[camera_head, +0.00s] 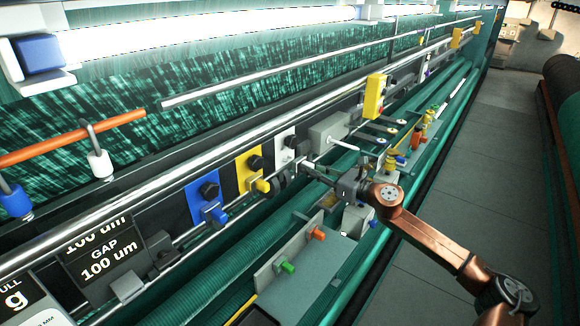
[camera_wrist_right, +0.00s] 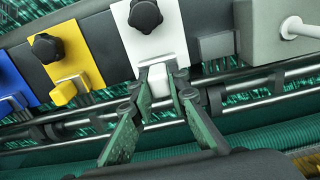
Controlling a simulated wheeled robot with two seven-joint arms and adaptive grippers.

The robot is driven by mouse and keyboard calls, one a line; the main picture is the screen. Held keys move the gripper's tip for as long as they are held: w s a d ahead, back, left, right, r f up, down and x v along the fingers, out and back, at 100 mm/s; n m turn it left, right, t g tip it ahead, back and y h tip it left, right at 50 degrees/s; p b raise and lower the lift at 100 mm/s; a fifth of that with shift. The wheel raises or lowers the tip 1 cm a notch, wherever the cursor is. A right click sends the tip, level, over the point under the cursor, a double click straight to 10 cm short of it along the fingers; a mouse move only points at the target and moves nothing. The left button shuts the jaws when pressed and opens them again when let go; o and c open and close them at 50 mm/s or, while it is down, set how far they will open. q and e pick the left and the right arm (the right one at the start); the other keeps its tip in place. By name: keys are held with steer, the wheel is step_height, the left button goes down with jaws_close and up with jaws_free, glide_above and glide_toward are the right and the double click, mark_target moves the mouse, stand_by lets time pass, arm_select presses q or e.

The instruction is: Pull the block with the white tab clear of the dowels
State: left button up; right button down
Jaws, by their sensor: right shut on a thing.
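The block with the white tab (camera_head: 285,143) sits in the row along the dark rail, right of the yellow block. In the right wrist view, its white plate (camera_wrist_right: 152,42) carries a black star knob, with the white tab (camera_wrist_right: 158,82) at its lower edge. My right gripper (camera_head: 302,168) reaches it from the right. In the right wrist view, the right gripper (camera_wrist_right: 162,78) has its fingertips closed on both sides of the white tab. The dowels behind the block cannot be made out. My left gripper is not in view.
A yellow block (camera_head: 248,170) and a blue block (camera_head: 205,201) stand to the left. A grey box with a white peg (camera_head: 328,130) is close on the right. Steel rods (camera_wrist_right: 60,122) run below the blocks. The grey aisle floor (camera_head: 480,150) is clear.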

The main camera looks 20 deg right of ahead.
steer(key=shift+s, duration=0.15)
steer(key=shift+d, duration=0.1)
stand_by(0.3)
steer(key=b+v, duration=0.3)
steer(key=v, duration=0.1)
stand_by(0.4)
